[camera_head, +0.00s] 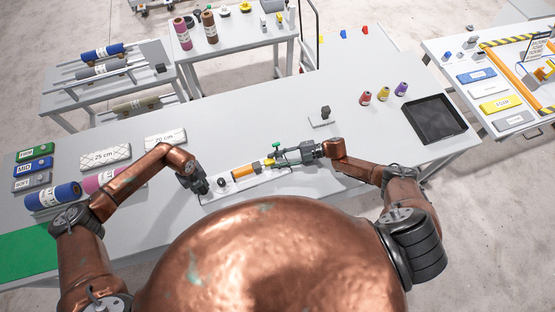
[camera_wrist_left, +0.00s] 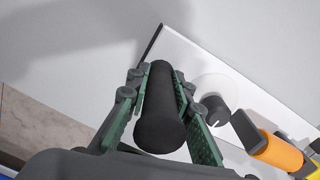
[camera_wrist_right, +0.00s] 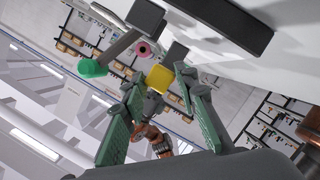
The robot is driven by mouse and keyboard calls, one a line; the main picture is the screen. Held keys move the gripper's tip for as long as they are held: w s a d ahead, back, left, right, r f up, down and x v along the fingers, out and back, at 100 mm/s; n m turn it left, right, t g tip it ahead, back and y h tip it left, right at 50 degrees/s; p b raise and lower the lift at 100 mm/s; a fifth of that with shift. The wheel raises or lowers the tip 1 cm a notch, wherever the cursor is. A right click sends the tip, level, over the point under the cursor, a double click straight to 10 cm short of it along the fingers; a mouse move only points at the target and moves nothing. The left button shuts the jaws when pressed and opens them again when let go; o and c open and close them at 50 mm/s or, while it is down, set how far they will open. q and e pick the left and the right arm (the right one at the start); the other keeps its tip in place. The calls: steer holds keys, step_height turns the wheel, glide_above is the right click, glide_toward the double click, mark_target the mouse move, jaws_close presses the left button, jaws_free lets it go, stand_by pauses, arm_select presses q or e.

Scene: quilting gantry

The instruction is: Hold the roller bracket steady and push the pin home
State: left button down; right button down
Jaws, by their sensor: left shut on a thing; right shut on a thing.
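A white base plate (camera_head: 212,199) lies on the grey table and carries an orange roller (camera_head: 243,171), which also shows in the left wrist view (camera_wrist_left: 280,152). My left gripper (camera_head: 198,187) is shut on a black upright cylinder (camera_wrist_left: 160,115) at the plate's left end; its fingers lie along both sides. My right gripper (camera_head: 277,160) is at the roller's right end, its fingers on a yellow block (camera_wrist_right: 160,77). A green knob (camera_head: 276,145) on a grey stem stands just behind it. I cannot make out the pin or how deep it sits.
A small stand with a dark block (camera_head: 325,112) is behind the work. The table between is clear.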

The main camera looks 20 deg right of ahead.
arm_select(q)
steer(key=shift+s+f, duration=0.3)
arm_select(e)
steer(key=shift+a, duration=0.6)
steer(key=c, duration=1.4)
jaws_free()
steer(key=shift+c, duration=0.2)
arm_select(q)
steer(key=shift+a, duration=0.1)
arm_select(e)
steer(key=v, duration=1.2)
arm_select(q)
steer(key=c, duration=2)
jaws_free()
steer(key=shift+w, duration=0.1)
steer(key=shift+c, duration=0.2)
steer(key=o, duration=0.4)
steer(key=shift+w+r, duration=0.1)
steer(key=shift+w, duration=0.05)
